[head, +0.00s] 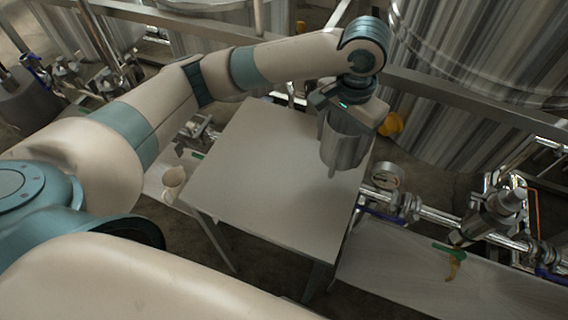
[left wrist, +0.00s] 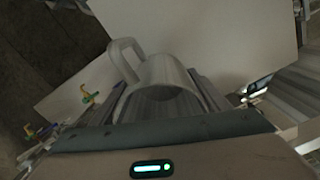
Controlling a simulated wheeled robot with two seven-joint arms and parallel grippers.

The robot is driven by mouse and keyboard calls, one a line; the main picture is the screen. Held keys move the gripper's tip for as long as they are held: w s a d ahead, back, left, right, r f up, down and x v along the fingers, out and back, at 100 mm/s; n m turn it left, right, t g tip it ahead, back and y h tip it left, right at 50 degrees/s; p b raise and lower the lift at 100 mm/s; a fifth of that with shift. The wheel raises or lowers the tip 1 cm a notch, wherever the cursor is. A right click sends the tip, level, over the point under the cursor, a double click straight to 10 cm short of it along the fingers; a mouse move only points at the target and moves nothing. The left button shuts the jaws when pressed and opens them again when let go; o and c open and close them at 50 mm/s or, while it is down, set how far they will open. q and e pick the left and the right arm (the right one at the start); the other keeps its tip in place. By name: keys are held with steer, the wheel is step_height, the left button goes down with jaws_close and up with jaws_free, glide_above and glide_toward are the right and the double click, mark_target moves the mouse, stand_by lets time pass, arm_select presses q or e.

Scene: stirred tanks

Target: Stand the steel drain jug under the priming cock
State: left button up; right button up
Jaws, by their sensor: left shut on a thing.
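My left gripper (head: 347,112) is shut on the steel drain jug (head: 343,148), over the right part of a pale table. In the left wrist view the jug (left wrist: 160,78) sits between the fingers, with its loop handle (left wrist: 122,58) on the left. I cannot tell how far its base is from the tabletop. A small cock with a green lever and brass spout (head: 453,262) is at the lower right, apart from the jug. It may be the priming cock; I see no label. My right gripper is not in view.
The pale table (head: 255,180) is otherwise bare. A pressure gauge (head: 386,176) and steel pipework (head: 440,217) stand right of it, above a lower pale surface (head: 420,275). A large steel tank (head: 480,80) stands behind.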

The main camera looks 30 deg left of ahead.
arm_select(q)
steer(key=s+a+f, duration=0.1)
steer(key=a+f, duration=0.1)
steer(key=a, duration=0.1)
steer(key=s+a+f+p, duration=0.1)
steer(key=s+a+f, duration=0.1)
steer(key=a, duration=0.2)
steer(key=s+a+f+p, duration=0.1)
steer(key=a+f, duration=0.1)
steer(key=a, duration=0.1)
steer(key=shift+s+a+f, duration=0.25)
steer(key=shift+s+f, duration=0.1)
steer(key=shift+f, duration=0.1)
steer(key=shift+f+p, duration=0.7)
steer(key=shift+f, duration=1.25)
steer(key=shift+f, duration=0.1)
steer(key=o, duration=1.2)
steer(key=shift+c, duration=0.2)
